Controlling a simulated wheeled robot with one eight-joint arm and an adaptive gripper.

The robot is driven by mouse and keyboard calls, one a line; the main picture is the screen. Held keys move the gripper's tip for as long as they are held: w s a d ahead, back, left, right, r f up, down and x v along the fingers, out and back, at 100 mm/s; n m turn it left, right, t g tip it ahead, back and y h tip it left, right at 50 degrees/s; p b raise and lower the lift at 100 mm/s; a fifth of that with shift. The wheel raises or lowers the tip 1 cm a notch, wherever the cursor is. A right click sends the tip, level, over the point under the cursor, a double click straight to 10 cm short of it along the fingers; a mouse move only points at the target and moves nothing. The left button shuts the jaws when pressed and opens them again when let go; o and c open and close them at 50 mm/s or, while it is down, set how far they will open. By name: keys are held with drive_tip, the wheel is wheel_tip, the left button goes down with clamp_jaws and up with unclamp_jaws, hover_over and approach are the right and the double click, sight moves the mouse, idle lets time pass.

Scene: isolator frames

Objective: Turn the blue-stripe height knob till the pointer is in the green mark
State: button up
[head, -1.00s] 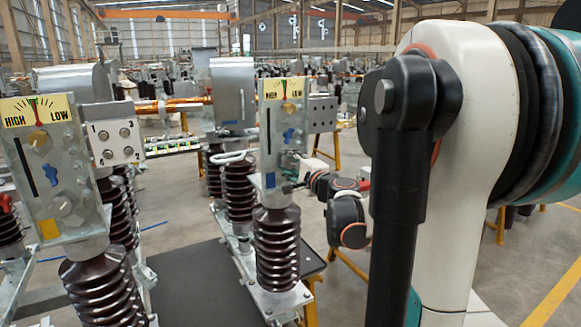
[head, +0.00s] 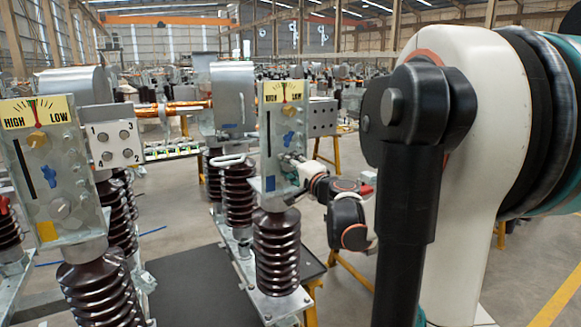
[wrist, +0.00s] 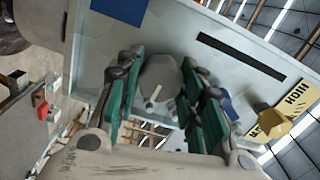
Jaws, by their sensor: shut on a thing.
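The plate with the blue stripe (head: 269,183) stands on the right-hand pole in the head view. The stripe also shows at the top edge of the wrist view (wrist: 120,6). The grey round knob (wrist: 160,78) is between the green finger pads of my gripper (wrist: 165,100), which is shut on it. A short pale mark shows on the knob's face.
A blue lever (head: 290,138) and a brass knob (head: 288,111) sit above my gripper on the same plate, beside a black slot (head: 268,133). A similar plate with a yellow stripe (head: 47,231) stands at left. Ribbed brown insulators (head: 276,250) stand below.

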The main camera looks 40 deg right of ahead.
drive_tip(key=o, duration=1.1)
drive_tip(key=shift+s, duration=0.1)
drive_tip(key=v, duration=0.7)
drive_tip(key=shift+s+a, duration=0.1)
drive_tip(key=shift+s, duration=0.05)
